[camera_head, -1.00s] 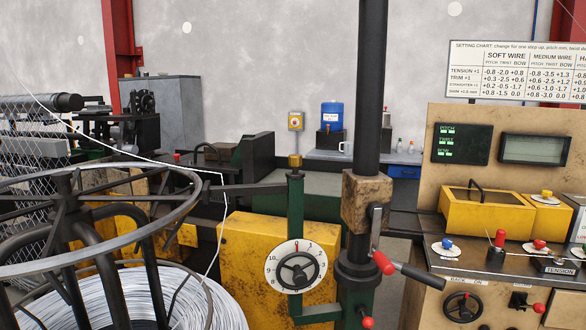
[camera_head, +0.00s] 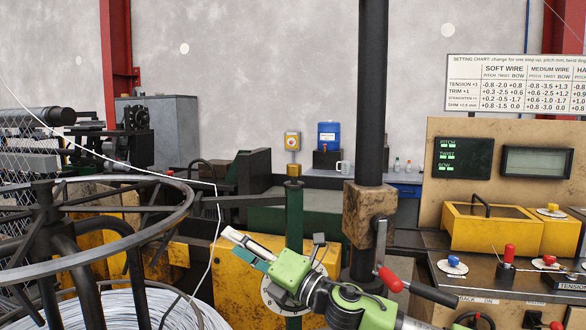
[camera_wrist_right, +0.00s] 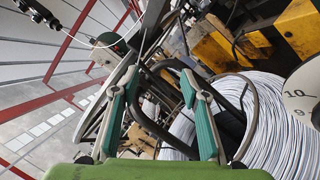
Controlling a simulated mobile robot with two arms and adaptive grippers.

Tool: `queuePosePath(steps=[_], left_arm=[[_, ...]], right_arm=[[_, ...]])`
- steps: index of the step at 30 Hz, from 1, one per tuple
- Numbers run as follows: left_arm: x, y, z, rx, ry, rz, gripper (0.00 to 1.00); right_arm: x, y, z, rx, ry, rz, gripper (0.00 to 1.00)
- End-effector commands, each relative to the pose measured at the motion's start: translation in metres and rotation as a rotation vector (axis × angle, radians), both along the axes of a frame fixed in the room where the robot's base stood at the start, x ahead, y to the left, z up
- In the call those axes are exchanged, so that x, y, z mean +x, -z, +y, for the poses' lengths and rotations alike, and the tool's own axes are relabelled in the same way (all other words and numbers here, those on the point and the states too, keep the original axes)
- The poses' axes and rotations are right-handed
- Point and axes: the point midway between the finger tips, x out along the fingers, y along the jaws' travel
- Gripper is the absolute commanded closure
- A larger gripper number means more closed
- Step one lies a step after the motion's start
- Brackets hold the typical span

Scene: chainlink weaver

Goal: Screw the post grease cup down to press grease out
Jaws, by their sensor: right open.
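The post grease cup (camera_head: 294,170) is a small brass-coloured cup on top of the upright green post (camera_head: 294,212), near the middle of the head view. My right gripper (camera_head: 240,246), green with pale and teal fingers, is below and left of the cup and apart from it. Its body hides the lower post and much of the dial. In the right wrist view its two fingers (camera_wrist_right: 160,74) are spread with nothing held between them. I cannot make out the cup in that view. My left gripper is not in view.
A wire coil (camera_wrist_right: 262,125) and its round reel frame (camera_head: 165,232) stand at the left. A white wire runs down close to my fingers. A thick dark column (camera_head: 372,100) with a red-knobbed lever (camera_head: 390,278) stands right of the post. A control bench (camera_head: 436,190) is farther right.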

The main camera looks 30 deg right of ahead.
Motion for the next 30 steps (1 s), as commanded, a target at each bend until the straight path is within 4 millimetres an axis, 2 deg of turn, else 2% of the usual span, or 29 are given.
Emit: queuePosePath(steps=[1,3,6,9,12,15,18,21,26,30], left_arm=[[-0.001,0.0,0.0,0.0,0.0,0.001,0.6],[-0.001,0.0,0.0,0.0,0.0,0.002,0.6],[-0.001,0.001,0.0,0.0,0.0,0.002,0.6],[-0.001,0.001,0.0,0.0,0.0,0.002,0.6],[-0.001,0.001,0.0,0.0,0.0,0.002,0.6],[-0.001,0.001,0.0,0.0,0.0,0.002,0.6],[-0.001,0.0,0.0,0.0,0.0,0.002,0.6],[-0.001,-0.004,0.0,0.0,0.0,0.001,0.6],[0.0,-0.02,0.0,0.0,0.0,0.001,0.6],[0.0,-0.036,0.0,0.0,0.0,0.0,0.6]], right_arm=[[0.0,-0.029,-0.019,-0.125,0.005,-0.063,0.59],[-0.006,-0.061,-0.044,-0.307,0.005,-0.133,0.59],[-0.021,-0.097,-0.088,-0.543,0.024,-0.195,0.59],[-0.041,-0.122,-0.131,-0.719,0.055,-0.218,0.59],[-0.063,-0.138,-0.17,-0.847,0.086,-0.219,0.59],[-0.08,-0.147,-0.198,-0.928,0.109,-0.209,0.59],[-0.089,-0.15,-0.212,-0.965,0.118,-0.201,0.59],[-0.086,-0.152,-0.212,-0.973,0.118,-0.199,0.59],[-0.063,-0.155,-0.201,-0.971,0.113,-0.201,0.59],[-0.035,-0.156,-0.188,-0.969,0.113,-0.202,0.59]])
